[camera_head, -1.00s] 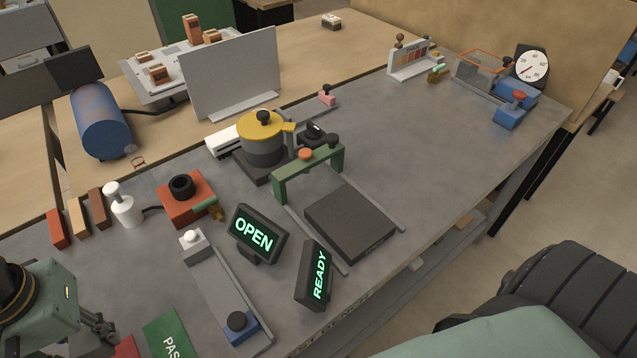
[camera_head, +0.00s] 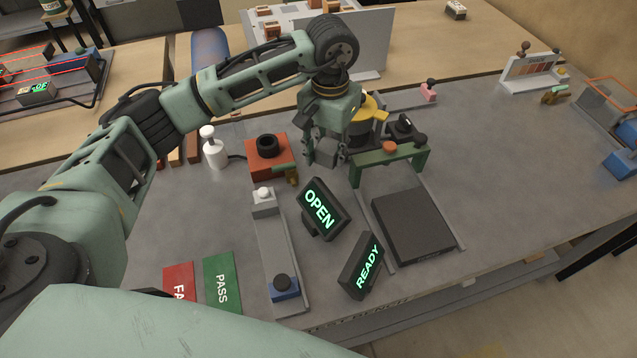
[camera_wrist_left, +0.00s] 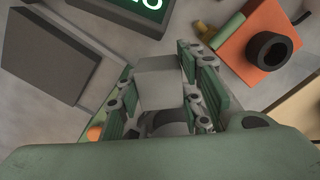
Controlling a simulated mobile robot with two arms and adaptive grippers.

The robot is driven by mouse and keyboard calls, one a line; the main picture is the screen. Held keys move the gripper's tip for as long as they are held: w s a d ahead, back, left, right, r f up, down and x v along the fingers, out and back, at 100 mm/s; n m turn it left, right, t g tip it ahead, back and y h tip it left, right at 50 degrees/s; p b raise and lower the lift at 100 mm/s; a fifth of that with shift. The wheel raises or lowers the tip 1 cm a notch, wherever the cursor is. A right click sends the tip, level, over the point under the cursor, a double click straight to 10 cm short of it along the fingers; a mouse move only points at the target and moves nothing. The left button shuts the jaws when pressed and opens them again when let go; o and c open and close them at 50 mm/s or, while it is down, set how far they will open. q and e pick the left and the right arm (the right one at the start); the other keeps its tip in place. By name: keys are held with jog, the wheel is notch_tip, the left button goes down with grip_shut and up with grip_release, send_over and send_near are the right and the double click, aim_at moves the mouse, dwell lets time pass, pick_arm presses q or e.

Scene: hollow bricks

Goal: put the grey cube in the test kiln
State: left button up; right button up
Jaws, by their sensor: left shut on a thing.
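The grey cube (camera_wrist_left: 160,84) shows in the left wrist view between the two fingers of my left gripper (camera_wrist_left: 158,95), which is shut on it. In the head view my left gripper (camera_head: 325,155) hangs over the bench, just in front and to the left of a dark round pot with a yellow lid (camera_head: 374,112), which looks like the test kiln. My gripper and wrist hide part of the pot, and I cannot tell how its lid sits. My right gripper is not in view.
The lit OPEN sign (camera_head: 322,208) and READY sign (camera_head: 362,266) stand in front of the gripper. A red block with a black ring (camera_head: 270,154) is at its left. A green arch (camera_head: 392,163) and a dark slab (camera_head: 412,228) are at its right.

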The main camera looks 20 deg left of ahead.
pick_arm(q)
notch_tip(320, 180, down, 6)
jog(key=shift+p, duration=0.9)
notch_tip(320, 180, down, 3)
jog(key=shift+r+p, duration=0.1)
jog(key=shift+p, duration=0.45)
jog(key=shift+f, duration=0.45)
jog(key=shift+f, duration=0.1)
jog(key=shift+f+b, duration=0.1)
jog(key=shift+b, duration=0.2)
jog(key=o, duration=1.3)
jog(key=shift+c, duration=0.2)
